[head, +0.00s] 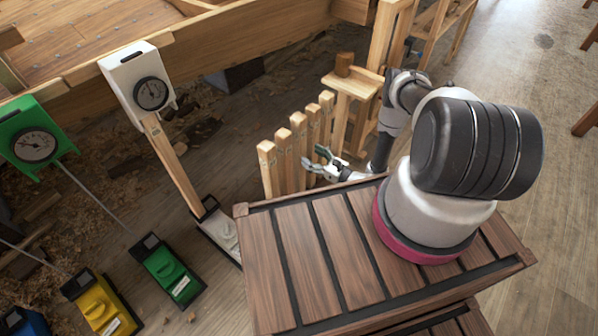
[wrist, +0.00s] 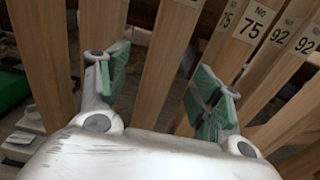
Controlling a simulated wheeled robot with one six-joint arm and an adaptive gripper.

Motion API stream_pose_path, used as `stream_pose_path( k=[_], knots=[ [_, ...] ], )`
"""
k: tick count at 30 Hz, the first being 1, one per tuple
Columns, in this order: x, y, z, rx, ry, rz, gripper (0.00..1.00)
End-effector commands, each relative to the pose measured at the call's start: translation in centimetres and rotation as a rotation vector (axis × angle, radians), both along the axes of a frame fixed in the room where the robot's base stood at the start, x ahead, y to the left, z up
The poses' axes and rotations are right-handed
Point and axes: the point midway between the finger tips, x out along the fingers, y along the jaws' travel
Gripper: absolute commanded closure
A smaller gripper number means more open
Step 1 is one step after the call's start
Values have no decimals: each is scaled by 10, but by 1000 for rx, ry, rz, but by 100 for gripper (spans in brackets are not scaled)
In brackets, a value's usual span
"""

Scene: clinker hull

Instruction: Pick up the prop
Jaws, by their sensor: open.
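Several pale wooden props stand side by side in a row just beyond the wooden-slatted top; the nearest is the front prop (head: 268,170). My gripper (head: 314,160) is open beside the row, at its right side. In the wrist view my gripper (wrist: 160,78) has its green-padded fingers spread, with one upright prop (wrist: 162,65) showing between and beyond them. I cannot tell whether the pads touch any wood. Props at the upper right carry number labels, including a prop marked 75 (wrist: 247,40) and others marked 92. The props' lower ends are hidden.
A white dial gauge (head: 150,92) sits atop a wooden post rising from a white base (head: 222,232). A green dial (head: 36,143), green base (head: 172,272) and yellow base (head: 100,305) are at left. A wooden stand (head: 353,85) is behind the row.

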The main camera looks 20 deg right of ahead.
Motion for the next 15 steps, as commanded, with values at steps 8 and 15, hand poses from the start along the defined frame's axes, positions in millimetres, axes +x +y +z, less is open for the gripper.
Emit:
stream_pose_path(
  k=[8,15],
  knots=[
    [29,21,-4,0,-1,1,35],
    [57,39,-7,-1,-1,1,35]
  ],
)
